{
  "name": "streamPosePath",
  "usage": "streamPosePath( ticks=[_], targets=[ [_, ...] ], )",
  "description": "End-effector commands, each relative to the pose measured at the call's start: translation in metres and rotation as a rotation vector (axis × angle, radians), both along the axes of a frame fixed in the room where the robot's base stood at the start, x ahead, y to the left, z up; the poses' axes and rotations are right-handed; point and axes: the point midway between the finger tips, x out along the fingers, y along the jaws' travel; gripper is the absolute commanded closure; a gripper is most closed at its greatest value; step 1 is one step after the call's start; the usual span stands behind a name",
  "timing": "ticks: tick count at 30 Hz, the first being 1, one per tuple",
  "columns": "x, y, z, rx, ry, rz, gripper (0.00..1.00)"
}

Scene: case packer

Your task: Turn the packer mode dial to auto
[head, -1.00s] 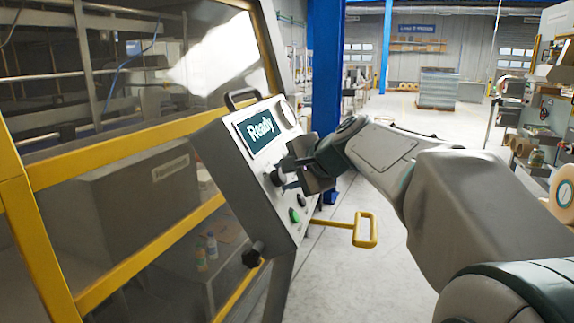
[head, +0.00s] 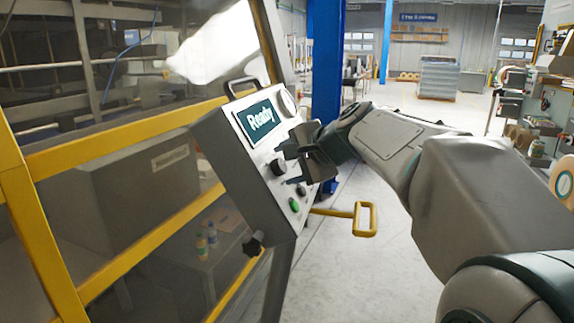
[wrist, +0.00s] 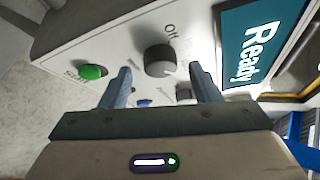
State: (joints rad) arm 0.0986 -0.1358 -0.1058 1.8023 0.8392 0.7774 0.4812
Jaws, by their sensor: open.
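The mode dial (wrist: 160,60) is a round dark knob on the sloped control panel, with "Off" printed beside it in the wrist view. A small light mark shows on its rim; I cannot read its exact setting. In the head view the dial (head: 277,168) sits below the "Ready" screen. My gripper (wrist: 160,80) is open, with one finger to each side of the dial in the wrist view. The fingertips appear just short of the knob, with no clear contact. In the head view my gripper (head: 287,166) is at the panel's right side, partly covering it.
The "Ready" screen (head: 260,121), a green button (head: 294,204) and a dark knob (head: 301,190) are close by on the panel. A black clamp knob (head: 253,244) and a yellow handle (head: 364,218) stick out below.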

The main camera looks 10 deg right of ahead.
Motion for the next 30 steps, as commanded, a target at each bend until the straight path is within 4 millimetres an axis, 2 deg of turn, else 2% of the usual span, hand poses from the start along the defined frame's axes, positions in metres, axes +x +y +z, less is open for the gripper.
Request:
streamPosePath(
  ticks=[15,21,30],
  targets=[
    [-0.082,-0.041,0.056,-0.001,-0.002,-0.001,0.43],
    [-0.097,-0.049,0.066,0.000,0.001,-0.001,0.43],
    [-0.099,-0.050,0.067,0.000,0.002,-0.001,0.43]
  ],
)
